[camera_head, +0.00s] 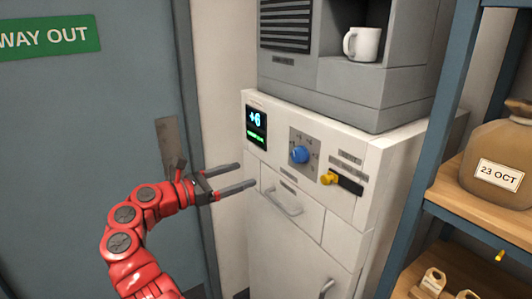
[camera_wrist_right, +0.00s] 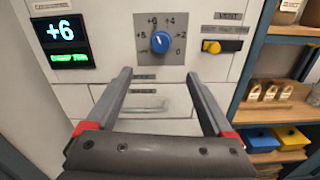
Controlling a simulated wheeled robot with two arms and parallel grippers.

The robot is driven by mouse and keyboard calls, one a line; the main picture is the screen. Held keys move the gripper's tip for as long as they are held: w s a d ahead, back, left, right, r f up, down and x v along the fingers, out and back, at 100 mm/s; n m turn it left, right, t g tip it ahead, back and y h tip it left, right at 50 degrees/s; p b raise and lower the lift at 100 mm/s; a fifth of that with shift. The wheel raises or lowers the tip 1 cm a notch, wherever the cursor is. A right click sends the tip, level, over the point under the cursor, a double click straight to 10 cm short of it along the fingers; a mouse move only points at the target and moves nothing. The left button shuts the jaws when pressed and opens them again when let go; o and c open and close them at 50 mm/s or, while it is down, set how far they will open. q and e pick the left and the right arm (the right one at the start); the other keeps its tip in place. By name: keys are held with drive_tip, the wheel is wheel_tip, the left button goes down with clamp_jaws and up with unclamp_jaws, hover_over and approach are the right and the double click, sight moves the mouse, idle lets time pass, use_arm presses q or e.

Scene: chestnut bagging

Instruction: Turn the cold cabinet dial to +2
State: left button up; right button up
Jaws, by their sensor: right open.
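The blue dial (camera_head: 299,155) sits on a grey scale plate on the white cold cabinet (camera_head: 345,175). It also shows in the right wrist view (camera_wrist_right: 161,42), with printed marks around it, +4 among them; I cannot read its pointer surely. The display (camera_head: 256,127) reads +6, with a small green label below; it also shows in the right wrist view (camera_wrist_right: 62,42). My right gripper (camera_head: 247,176) is open and empty, in front of the cabinet, left of and lower than the dial. In the wrist view its fingers (camera_wrist_right: 160,75) point up toward the dial, apart from it. My left gripper is out of view.
A yellow slider (camera_head: 328,178) on a black plate is right of the dial. A drawer handle (camera_head: 282,201) is below. A grey machine with a white mug (camera_head: 362,43) stands on top. A shelf with a sack (camera_head: 498,150) is at right; a door (camera_head: 90,120) at left.

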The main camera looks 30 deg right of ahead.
sight(295, 158)
drive_tip(key=d+p, duration=0.1)
drive_tip(key=d, duration=0.4)
drive_tip(key=d+p, duration=0.2)
drive_tip(key=d, duration=0.4)
drive_tip(key=w+d+p, duration=0.1)
drive_tip(key=d+p, duration=0.1)
drive_tip(key=d, duration=0.3)
drive_tip(key=shift+d+r, duration=0.1)
drive_tip(key=shift+d, duration=0.65)
drive_tip(key=c, duration=1.3)
drive_tip(key=shift+c, duration=0.2)
